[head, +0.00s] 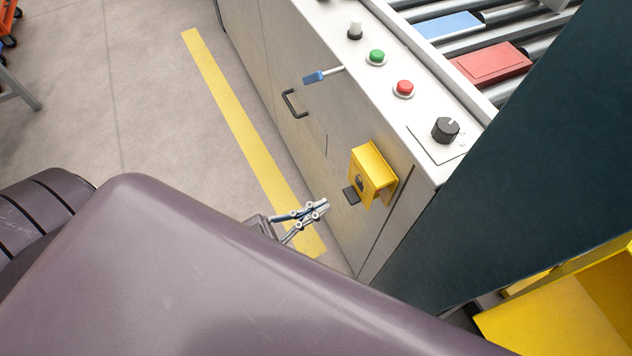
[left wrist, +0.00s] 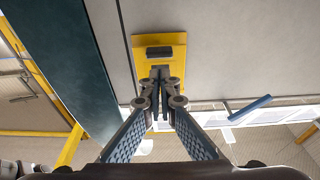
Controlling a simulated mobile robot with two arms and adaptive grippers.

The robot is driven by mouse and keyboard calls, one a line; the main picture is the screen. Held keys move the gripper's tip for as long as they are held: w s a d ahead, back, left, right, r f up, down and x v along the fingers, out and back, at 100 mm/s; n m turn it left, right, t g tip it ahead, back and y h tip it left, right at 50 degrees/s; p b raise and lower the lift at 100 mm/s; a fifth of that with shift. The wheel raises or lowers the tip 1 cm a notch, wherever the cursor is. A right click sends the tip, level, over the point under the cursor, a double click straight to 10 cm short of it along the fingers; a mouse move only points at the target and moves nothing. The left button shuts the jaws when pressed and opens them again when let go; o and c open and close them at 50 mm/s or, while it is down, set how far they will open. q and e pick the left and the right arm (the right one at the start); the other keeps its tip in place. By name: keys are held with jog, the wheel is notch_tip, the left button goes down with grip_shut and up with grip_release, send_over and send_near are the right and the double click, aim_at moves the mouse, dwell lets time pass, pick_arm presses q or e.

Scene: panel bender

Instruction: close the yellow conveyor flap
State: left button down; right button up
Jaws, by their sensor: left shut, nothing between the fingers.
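A yellow flap-like piece (head: 370,172) is on the grey front of the conveyor cabinet, below the control panel, with a dark tab at its lower left. It also shows in the left wrist view as a yellow plate (left wrist: 174,46) with a dark block on it. I cannot tell its exact angle. My left gripper (head: 325,206) is shut and empty, a little left of and below the yellow piece in the head view. In the left wrist view its fingertips (left wrist: 160,72) overlap the lower part of the plate; I cannot tell whether they touch. My right gripper is not in view.
The cabinet top has a green button (head: 376,57), a red button (head: 404,88) and a black knob (head: 445,129). A blue-tipped lever (head: 316,76) and a dark handle (head: 291,104) stick out nearby. A dark panel (head: 510,170) stands at right.

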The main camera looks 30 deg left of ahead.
pick_arm(q)
jog(key=v, duration=1.1)
jog(key=shift+s, duration=0.15)
